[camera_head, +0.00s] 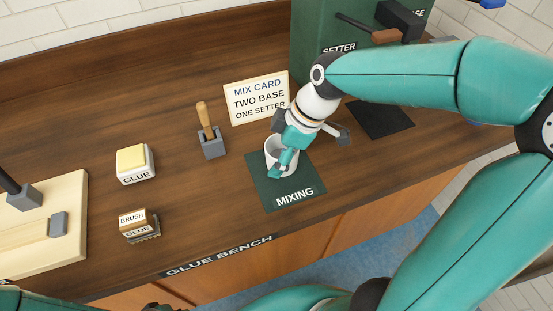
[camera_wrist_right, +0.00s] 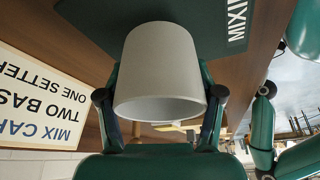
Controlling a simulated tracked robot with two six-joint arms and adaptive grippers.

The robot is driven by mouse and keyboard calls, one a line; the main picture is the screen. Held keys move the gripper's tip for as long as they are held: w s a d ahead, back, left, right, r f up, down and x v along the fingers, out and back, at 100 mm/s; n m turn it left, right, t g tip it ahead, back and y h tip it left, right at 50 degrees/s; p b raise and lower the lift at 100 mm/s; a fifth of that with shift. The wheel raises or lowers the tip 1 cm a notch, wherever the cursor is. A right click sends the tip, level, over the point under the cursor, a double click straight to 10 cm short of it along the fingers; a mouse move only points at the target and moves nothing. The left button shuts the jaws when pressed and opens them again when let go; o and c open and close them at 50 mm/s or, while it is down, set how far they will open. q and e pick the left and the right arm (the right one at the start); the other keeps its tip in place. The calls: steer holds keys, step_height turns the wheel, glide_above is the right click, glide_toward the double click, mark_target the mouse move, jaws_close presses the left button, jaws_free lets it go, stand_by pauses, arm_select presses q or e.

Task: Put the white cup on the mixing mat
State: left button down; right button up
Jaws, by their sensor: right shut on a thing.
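The white cup (camera_head: 270,160) is at the dark green mixing mat (camera_head: 297,194), over its upper part near the far edge. My right gripper (camera_head: 283,164) is shut on the cup, with a finger on its side. In the right wrist view the cup (camera_wrist_right: 165,70) sits between the two fingers of the gripper (camera_wrist_right: 160,108), and part of the mat (camera_wrist_right: 205,22) shows behind it. The cup looks upright; whether its base touches the mat I cannot tell. Of my left arm only bits show at the bottom left edge of the head view, too little to tell the gripper's state.
A mix card (camera_head: 257,97) stands behind the mat. A wooden-handled tool in a grey holder (camera_head: 213,147) is left of it. A dark mat (camera_head: 383,119) lies right, before the green setter box (camera_head: 315,30).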

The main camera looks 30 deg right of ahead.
steer(key=shift+f, duration=0.9)
steer(key=o, duration=1.4)
steer(key=v, duration=1.2)
